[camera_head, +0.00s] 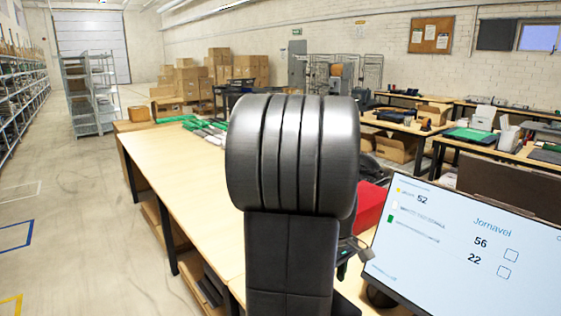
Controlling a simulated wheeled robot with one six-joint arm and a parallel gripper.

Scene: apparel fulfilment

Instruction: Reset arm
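My own arm stands upright in the middle of the head camera view, with a large dark rounded joint above a black link. It hides part of the work table (175,165) behind it. I cannot make out my gripper or its fingers. A small dark object (350,247) shows just right of the link, and I cannot tell what it is.
A monitor (470,245) stands close at the right, with a red bin (370,205) beside my arm. Green and white items (205,128) lie at the table's far end. Cardboard boxes (190,80) and shelving (85,95) stand behind. The floor (80,210) at left is clear.

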